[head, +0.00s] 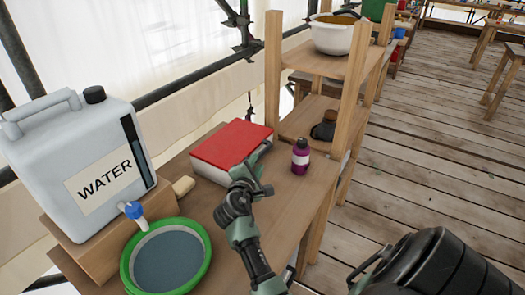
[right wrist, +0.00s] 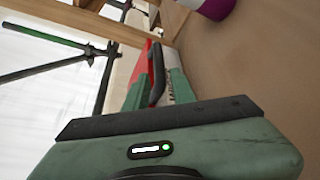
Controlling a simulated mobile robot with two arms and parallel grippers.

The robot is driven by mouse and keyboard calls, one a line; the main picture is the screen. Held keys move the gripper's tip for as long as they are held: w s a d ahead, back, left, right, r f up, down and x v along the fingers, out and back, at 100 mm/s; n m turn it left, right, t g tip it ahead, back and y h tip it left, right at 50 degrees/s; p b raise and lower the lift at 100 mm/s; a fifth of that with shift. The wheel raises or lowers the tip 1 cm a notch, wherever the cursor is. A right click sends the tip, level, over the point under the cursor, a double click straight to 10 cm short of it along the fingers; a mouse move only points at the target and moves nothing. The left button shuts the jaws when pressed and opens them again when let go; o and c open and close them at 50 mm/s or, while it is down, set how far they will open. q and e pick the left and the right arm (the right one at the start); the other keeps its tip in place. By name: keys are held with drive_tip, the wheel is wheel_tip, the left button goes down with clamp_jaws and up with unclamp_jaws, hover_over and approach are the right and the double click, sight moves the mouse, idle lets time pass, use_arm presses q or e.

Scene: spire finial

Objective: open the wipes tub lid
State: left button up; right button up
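The wipes tub (head: 231,150) is a low white box with a flat red lid, which looks closed. It stands on the wooden bench beside the shelf posts. My right gripper (head: 266,168) is at the tub's near right corner, with its fingers apart. One finger lies close along the lid's edge; I cannot tell whether it touches. In the right wrist view a strip of the red lid (right wrist: 157,62) shows beyond the fingers, and the gripper body hides much of the tub. My left gripper is out of view.
A purple bottle (head: 300,157) stands just right of the gripper. A water canister (head: 75,160) with a tap stands on the left above a green-rimmed basin (head: 190,286). A wooden shelf (head: 319,62) with a white pot (head: 333,38) rises behind the bottle.

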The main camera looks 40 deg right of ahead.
sight(259, 159)
drive_tip(key=x, duration=0.6)
drive_tip(key=shift+w+d+f, duration=0.1)
drive_tip(key=shift+w+d, duration=0.1)
drive_tip(key=shift+d, duration=0.15)
clamp_jaws()
idle(1.1)
